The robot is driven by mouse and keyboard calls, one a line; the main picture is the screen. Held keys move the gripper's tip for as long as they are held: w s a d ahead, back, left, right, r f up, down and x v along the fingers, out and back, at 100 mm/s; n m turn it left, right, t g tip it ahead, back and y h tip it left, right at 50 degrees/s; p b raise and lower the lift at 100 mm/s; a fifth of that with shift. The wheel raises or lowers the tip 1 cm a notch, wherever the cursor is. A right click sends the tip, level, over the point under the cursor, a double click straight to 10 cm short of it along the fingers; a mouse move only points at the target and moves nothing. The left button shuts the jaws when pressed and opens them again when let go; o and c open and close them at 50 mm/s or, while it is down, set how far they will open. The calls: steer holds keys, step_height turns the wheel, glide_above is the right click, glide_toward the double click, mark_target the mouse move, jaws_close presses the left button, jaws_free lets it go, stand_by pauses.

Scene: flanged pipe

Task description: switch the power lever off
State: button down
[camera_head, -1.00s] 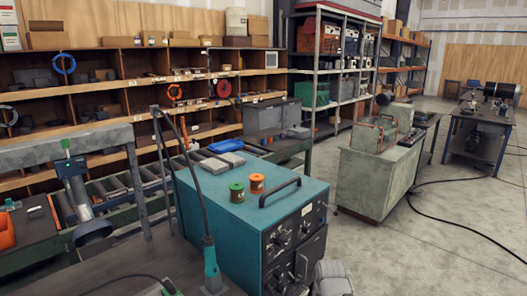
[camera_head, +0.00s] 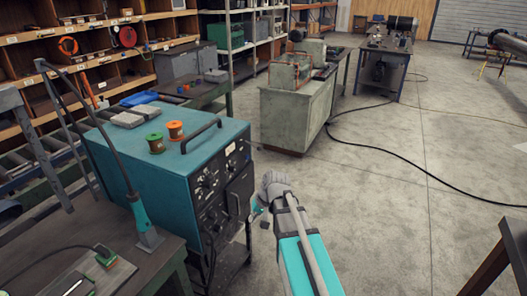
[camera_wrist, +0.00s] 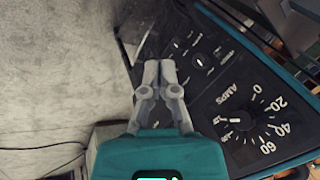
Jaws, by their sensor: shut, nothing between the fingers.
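The teal power unit (camera_head: 165,150) stands left of centre in the head view, with a dark control panel (camera_head: 222,175) on its right-hand face. In the wrist view the panel (camera_wrist: 215,65) carries an AMPS dial (camera_wrist: 235,121) and small knobs. A dark curved handle-like part (camera_head: 238,203) shows low on the panel in the head view; I cannot tell if it is the power lever. My gripper (camera_wrist: 160,66) is shut and empty in front of the panel's edge, left of the dial in the wrist view. In the head view my gripper (camera_head: 259,210) is small and partly hidden by my wrist.
Two spools, green (camera_head: 154,142) and orange (camera_head: 175,130), and a carrying handle (camera_head: 202,130) are on top of the unit. A workbench (camera_head: 50,240) is at left. A grey-green cabinet (camera_head: 295,115) stands behind. Open floor (camera_head: 400,200) lies right, crossed by a black cable (camera_head: 390,155).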

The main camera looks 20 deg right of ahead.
steer(key=w+d+r+m+t+y+b, duration=0.1)
steer(key=w+d+r+m+t, duration=0.3)
steer(key=w+d, duration=0.6)
steer(key=w+d+r+m+t+y+b, duration=0.1)
steer(key=w+d+r+m+t+y, duration=0.2)
steer(key=w+d, duration=0.8)
step_height(320, 180, up, 2)
steer(key=d+m+t, duration=0.1)
steer(key=t, duration=0.1)
steer(key=shift+w+d+r+t, duration=0.15)
steer(key=shift+w+r+t, duration=0.1)
steer(key=shift+t, duration=0.15)
steer(key=b, duration=0.4)
glide_toward(252, 145)
steer(key=w+f, duration=0.1)
steer(key=w+a+f, duration=0.1)
steer(key=w+f, duration=0.1)
steer(key=shift+w+f, duration=0.1)
steer(key=shift+f, duration=0.05)
